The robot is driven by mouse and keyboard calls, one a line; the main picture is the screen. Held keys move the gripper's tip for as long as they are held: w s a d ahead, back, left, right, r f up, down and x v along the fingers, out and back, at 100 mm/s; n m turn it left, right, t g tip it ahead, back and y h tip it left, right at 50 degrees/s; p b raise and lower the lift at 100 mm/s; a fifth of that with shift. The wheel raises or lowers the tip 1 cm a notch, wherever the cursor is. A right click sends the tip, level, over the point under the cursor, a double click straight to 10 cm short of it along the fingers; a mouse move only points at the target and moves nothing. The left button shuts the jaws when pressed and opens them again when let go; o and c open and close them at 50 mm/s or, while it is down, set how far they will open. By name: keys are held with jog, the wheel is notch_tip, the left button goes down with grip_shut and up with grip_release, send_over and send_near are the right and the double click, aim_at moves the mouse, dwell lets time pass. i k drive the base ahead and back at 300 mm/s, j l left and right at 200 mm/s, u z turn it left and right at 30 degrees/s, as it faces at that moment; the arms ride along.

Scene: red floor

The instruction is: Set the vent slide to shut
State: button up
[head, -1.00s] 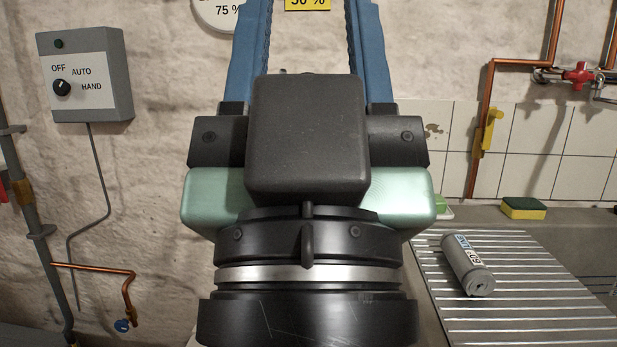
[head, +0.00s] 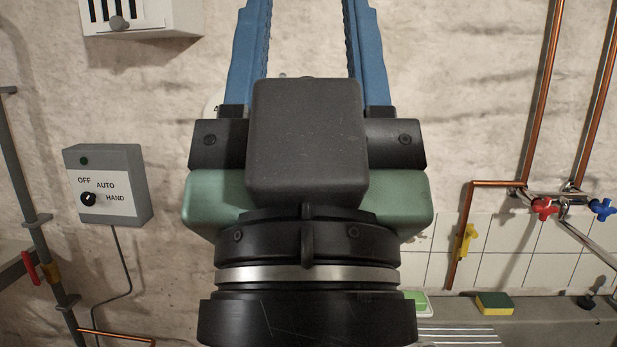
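A white vent (head: 153,18) is on the wall at the upper left, cut off by the top edge. Dark upright slots show in its front. A small dark knob (head: 118,23) sits low on it, seemingly the slide's handle; the slide's setting cannot be read. My gripper (head: 300,12) points up in the middle of the picture, right of the vent and apart from it in the picture. Its two blue fingers are wide apart with bare wall showing between them. The fingertips are beyond the top edge.
A grey switch box (head: 108,184) marked OFF, AUTO, HAND is on the wall at left, near grey pipes. Copper pipes with a red tap (head: 543,208) and a blue tap (head: 602,209) are at right. A sponge (head: 494,303) lies on the sink edge below.

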aim_at(117, 23)
jog(key=i+j+u, duration=0.45)
jog(key=i+j, duration=0.2)
jog(key=j, duration=0.15)
